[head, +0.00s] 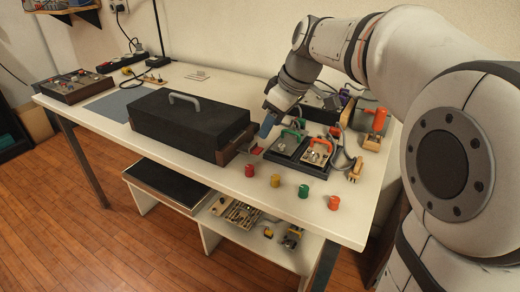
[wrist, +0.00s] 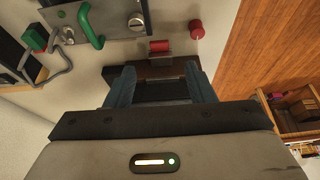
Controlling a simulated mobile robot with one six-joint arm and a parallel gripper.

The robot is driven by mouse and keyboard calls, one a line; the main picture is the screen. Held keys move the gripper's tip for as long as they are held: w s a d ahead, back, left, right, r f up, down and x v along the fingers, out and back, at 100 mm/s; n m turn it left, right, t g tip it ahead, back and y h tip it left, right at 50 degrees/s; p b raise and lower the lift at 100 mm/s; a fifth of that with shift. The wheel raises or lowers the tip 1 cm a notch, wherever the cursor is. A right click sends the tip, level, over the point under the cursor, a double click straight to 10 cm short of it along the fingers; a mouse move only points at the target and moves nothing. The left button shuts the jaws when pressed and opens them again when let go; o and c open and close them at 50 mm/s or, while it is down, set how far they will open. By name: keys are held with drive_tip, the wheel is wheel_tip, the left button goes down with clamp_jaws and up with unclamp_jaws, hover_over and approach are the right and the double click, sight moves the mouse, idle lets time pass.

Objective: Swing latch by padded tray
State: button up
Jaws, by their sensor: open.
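A long black padded case (head: 185,118) with a grey handle lies on the white table. Its right end has a brown wooden face (head: 236,146). A red latch tab (head: 257,150) sticks out there; in the wrist view the red tab (wrist: 159,46) sits on a metal plate at the edge of the dark brown block (wrist: 150,72). My gripper (head: 267,126) is open, its blue fingers spread. In the wrist view the gripper (wrist: 161,72) has its fingertips to either side of the brown block's middle, with the red tab just beyond; I cannot tell whether they touch.
Dark panels with a green handle (head: 292,133) and an orange handle (head: 321,143) stand close to the right. A red cylinder (head: 249,171) and several other coloured cylinders line the table's front. A control box (head: 75,87) stands far left. Loose cables lie nearby.

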sight(258, 150)
drive_tip(key=b+x, duration=0.2)
drive_tip(key=x, duration=0.5)
drive_tip(key=shift+w+a+f+b, duration=0.15)
drive_tip(key=shift+a+f+b, duration=0.05)
drive_tip(key=shift+f+b, duration=0.15)
drive_tip(key=shift+c, duration=0.2)
drive_tip(key=c, duration=1)
drive_tip(key=shift+o, duration=0.2)
drive_tip(key=shift+r+p, duration=0.15)
drive_tip(key=shift+p, duration=0.2)
